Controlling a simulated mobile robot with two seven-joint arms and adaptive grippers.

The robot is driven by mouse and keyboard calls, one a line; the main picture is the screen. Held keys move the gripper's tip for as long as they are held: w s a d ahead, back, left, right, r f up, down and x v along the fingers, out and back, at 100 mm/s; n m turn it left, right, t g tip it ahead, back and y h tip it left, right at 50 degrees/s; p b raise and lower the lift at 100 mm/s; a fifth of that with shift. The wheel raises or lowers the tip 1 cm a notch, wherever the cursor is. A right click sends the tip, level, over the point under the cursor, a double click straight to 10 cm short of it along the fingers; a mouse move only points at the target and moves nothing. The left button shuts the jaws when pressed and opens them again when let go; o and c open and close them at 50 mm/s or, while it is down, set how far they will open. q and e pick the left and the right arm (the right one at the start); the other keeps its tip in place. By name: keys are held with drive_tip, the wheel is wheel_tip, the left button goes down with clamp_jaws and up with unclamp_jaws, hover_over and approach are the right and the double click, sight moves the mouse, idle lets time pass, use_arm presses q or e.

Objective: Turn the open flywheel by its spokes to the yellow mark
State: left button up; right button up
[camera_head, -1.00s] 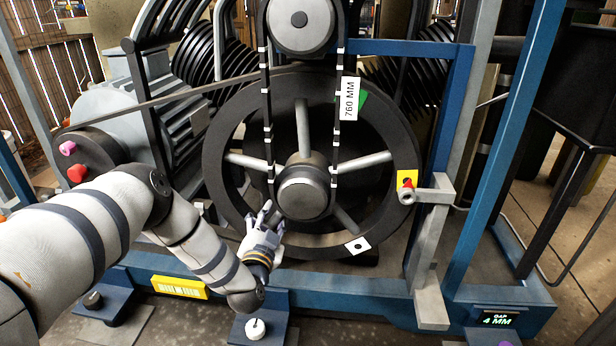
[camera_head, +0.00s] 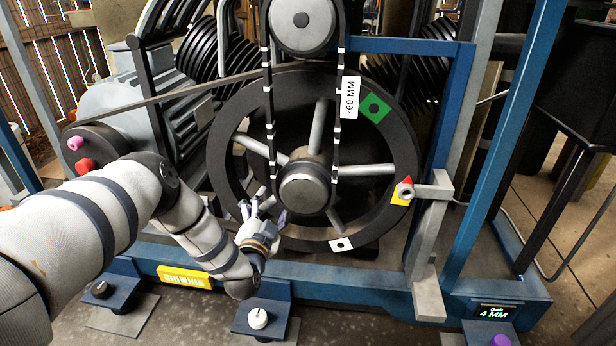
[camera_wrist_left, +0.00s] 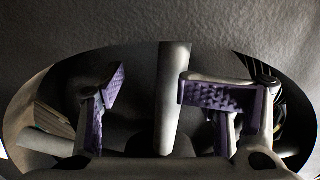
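The black open flywheel (camera_head: 225,190) has grey spokes (camera_head: 360,169) around a central hub (camera_head: 303,190). Its rim carries a yellow mark (camera_head: 399,199) at the right, a green mark (camera_head: 374,107) at upper right and a white mark (camera_head: 341,245) at the bottom. A red pointer (camera_head: 406,181) on a fixed grey bracket sits at the yellow mark's upper edge. My left gripper (camera_head: 265,212) is open at the wheel's lower left. My right gripper is out of view.
A belt with white marks hangs from the upper pulley (camera_head: 302,22) in front of the wheel. A white "760 MM" label (camera_head: 350,97) hangs there. The blue frame (camera_head: 350,285) runs below and right of the wheel. A "4 MM" gap display (camera_head: 494,313) is at lower right.

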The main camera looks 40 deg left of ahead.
use_arm(q)
drive_tip(key=p+v, duration=0.3)
drive_tip(key=v, duration=0.5)
drive_tip(key=shift+p, duration=0.35)
